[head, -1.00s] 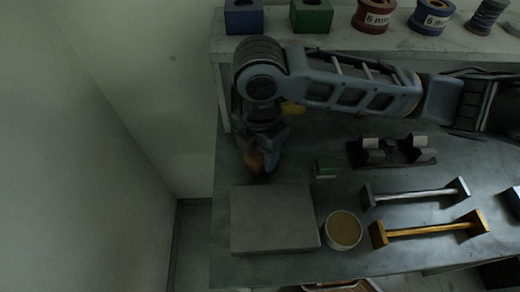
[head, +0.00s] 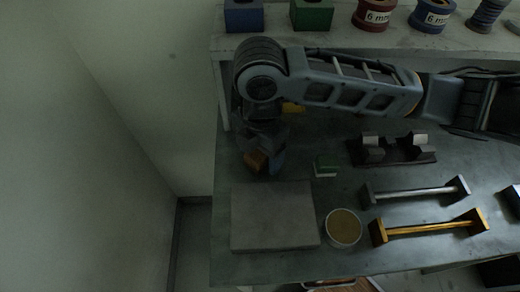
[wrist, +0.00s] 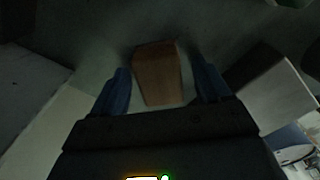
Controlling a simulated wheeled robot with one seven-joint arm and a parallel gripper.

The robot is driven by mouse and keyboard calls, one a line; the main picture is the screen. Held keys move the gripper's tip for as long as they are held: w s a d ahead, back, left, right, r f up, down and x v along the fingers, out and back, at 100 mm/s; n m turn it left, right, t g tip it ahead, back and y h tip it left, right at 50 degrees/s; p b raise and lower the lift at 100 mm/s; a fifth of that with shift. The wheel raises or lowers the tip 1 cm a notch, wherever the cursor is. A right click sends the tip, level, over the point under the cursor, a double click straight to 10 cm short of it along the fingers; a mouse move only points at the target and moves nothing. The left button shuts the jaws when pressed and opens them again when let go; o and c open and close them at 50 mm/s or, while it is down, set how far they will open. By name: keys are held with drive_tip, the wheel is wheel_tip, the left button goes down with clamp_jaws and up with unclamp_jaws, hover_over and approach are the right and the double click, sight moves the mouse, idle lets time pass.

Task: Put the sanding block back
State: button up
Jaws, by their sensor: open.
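A brown-orange block, which looks like the sanding block (wrist: 158,75), lies between the two blue fingers of my gripper (wrist: 163,88) in the wrist view. The fingers are apart, with a visible gap on each side of the block. In the head view my gripper (head: 266,160) points down over the left part of the bench, just behind the grey slab. An orange-brown patch of the block (head: 255,161) shows at the fingers. The arm hides part of it, and I cannot tell whether it rests on the bench.
The grey slab (head: 273,217) lies in front of my gripper, with a round tin (head: 343,229) beside it. A small green-and-white block (head: 325,167) is to the right. A dark holder (head: 392,150) and two bar-shaped pieces (head: 416,192) lie farther right. A shelf (head: 340,42) runs along the back.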

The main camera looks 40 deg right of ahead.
wheel_tip(320, 180, up, 12)
drive_tip(key=b, duration=0.1)
idle(0.4)
